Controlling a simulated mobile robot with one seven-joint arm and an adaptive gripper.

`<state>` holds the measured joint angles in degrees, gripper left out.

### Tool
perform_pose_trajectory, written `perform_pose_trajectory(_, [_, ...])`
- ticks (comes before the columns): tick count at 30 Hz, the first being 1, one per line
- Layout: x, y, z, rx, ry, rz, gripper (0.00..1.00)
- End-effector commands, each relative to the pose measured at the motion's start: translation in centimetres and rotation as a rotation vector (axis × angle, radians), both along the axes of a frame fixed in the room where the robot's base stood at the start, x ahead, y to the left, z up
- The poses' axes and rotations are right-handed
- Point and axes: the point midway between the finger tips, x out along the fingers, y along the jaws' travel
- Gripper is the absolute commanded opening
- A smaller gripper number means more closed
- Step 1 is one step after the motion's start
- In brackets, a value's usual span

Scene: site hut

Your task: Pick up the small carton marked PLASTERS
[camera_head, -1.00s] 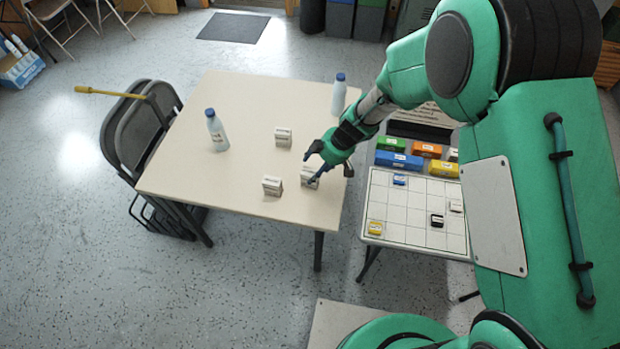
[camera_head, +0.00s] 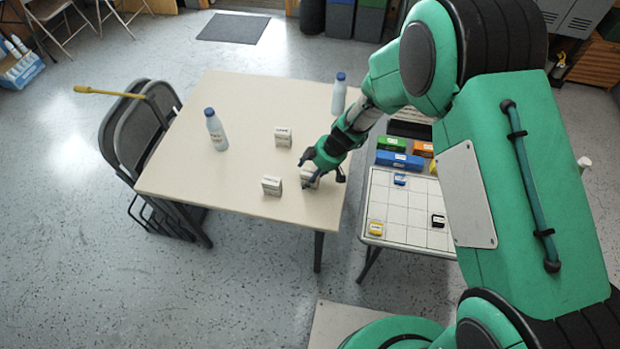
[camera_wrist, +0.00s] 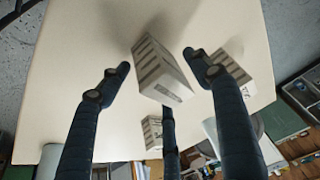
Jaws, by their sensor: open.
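Three small white cartons with dark print stand on the table (camera_head: 240,105). One carton (camera_head: 308,180) is partly hidden under my gripper (camera_head: 318,172); the others are a carton to its left (camera_head: 271,186) and a carton farther back (camera_head: 283,137). The print is too small to tell which is marked PLASTERS. In the wrist view my fingers (camera_wrist: 156,64) are spread, with the near carton (camera_wrist: 162,72) tilted in the picture between and beyond their tips. I cannot tell whether they touch it. Another carton (camera_wrist: 250,70) shows behind the right finger, and one (camera_wrist: 152,130) lower down.
A bottle with a blue cap (camera_head: 216,132) stands on the table's left part, another bottle (camera_head: 339,95) at the back right. A white gridded side table (camera_head: 405,210) with small boxes stands to the right. Folding chairs (camera_head: 135,130) stand at the left edge.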

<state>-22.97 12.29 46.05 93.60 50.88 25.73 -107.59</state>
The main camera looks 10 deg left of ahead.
Motion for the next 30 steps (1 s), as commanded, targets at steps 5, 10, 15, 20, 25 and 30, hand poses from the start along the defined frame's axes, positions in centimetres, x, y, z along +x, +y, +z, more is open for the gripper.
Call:
perform_pose_trajectory(5, [-0.01,-0.01,0.01,0.000,0.000,0.000,0.64])
perform_pose_trajectory(10, [-0.01,-0.01,0.01,0.000,0.000,0.000,0.56])
perform_pose_trajectory(15, [-0.01,-0.01,0.01,0.000,0.000,0.000,0.22])
perform_pose_trajectory(20, [0.00,-0.01,0.02,0.000,0.000,0.000,0.18])
perform_pose_trajectory(25, [-0.01,-0.01,0.02,0.000,0.000,0.000,0.18])
perform_pose_trajectory(30, [0.01,-0.01,0.28,0.000,0.000,0.001,0.18])
